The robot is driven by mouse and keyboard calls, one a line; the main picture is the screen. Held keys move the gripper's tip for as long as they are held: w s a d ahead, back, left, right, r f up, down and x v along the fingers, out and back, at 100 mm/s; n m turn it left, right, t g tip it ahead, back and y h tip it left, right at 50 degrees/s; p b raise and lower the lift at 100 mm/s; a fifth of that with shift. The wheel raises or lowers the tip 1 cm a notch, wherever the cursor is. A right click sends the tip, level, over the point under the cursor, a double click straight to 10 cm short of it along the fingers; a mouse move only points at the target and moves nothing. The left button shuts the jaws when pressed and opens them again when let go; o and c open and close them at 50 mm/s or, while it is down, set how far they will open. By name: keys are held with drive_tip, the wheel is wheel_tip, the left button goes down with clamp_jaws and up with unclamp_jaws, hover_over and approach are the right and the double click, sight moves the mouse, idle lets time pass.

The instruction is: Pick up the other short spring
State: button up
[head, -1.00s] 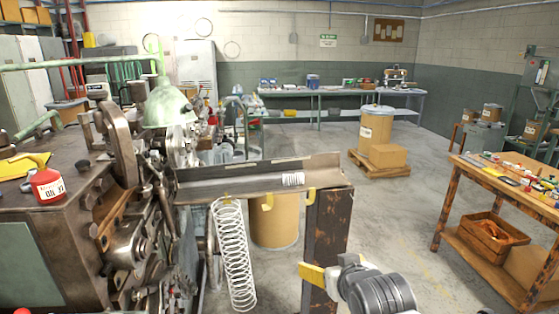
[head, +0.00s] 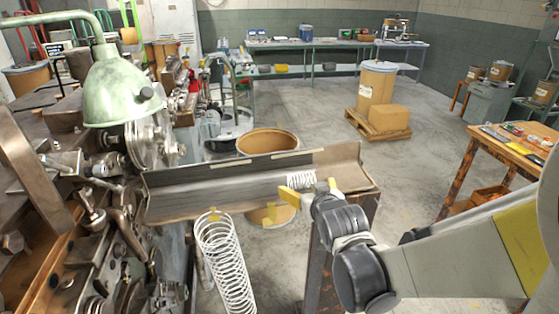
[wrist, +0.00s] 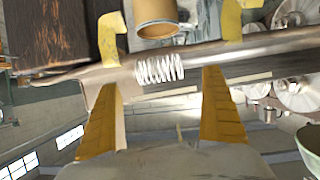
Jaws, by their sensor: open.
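A short white coil spring (head: 300,180) lies in the metal trough (head: 215,192), near its right end. It is the only short spring I can make out. My gripper (head: 309,191), with yellow fingers, is at the trough's front side, close to the spring. In the wrist view the short spring (wrist: 160,69) lies crosswise between and just beyond the two open fingers (wrist: 162,80). A gap shows on each side of it, and nothing is held. Whether a finger touches the trough cannot be told.
The coiling machine (head: 75,215) with a green lamp (head: 120,90) fills the left. A drum (head: 267,141) stands behind the trough. A wooden workbench (head: 515,145) is at right.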

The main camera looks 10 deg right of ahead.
sight(303, 181)
drive_tip(key=b+x, duration=0.1)
drive_tip(key=x, duration=0.2)
drive_tip(key=b+x, duration=0.1)
drive_tip(key=x, duration=0.2)
drive_tip(key=shift+w+r, duration=0.1)
drive_tip(key=shift+w, duration=0.25)
drive_tip(key=shift+r, duration=0.1)
drive_tip(key=c, duration=1.3)
